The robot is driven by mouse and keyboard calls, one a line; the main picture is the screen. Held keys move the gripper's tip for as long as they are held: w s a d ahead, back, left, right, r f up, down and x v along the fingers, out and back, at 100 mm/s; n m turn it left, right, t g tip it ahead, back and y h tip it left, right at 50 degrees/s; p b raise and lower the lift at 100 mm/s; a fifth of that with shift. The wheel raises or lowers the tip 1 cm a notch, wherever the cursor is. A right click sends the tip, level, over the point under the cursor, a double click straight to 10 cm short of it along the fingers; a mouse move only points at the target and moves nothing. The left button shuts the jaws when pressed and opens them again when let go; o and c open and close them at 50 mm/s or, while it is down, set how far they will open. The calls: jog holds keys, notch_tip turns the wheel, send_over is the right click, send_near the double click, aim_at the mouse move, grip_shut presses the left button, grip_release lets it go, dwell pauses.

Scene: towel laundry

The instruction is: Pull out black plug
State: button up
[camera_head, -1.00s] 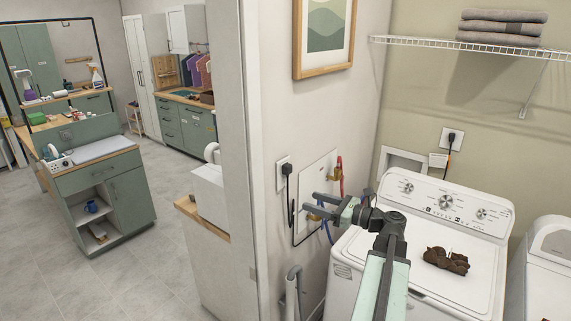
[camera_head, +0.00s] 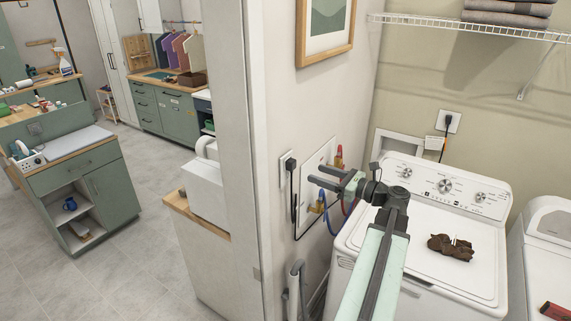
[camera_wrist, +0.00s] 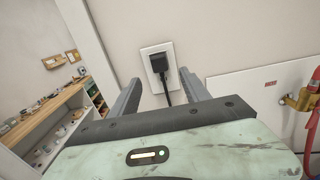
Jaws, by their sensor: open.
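A black plug (camera_head: 290,164) sits in a white wall outlet (camera_head: 284,180) on the near wall left of the washer, with its black cord hanging down. In the wrist view the plug (camera_wrist: 159,63) is seated in the outlet plate (camera_wrist: 152,50), ahead of my gripper (camera_wrist: 160,80) and roughly between its two fingers. In the head view my gripper (camera_head: 314,177) is open and empty, just right of the plug and apart from it. A second black plug (camera_head: 448,121) is in an outlet on the back wall above the washer.
A wall panel (camera_head: 318,190) with red and blue hoses is right of the outlet. The white washer (camera_head: 440,215) bears a brown cloth (camera_head: 451,248). A wall corner (camera_head: 240,150) stands to the left. A wire shelf (camera_head: 470,27) holds folded towels.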

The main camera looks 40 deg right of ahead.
aim_at(294, 166)
jog(key=shift+x, duration=4.7)
jog(key=shift+c, duration=0.3)
grip_shut()
jog(key=shift+s, duration=0.1)
jog(key=shift+s, duration=0.1)
jog(key=shift+v, duration=2.85)
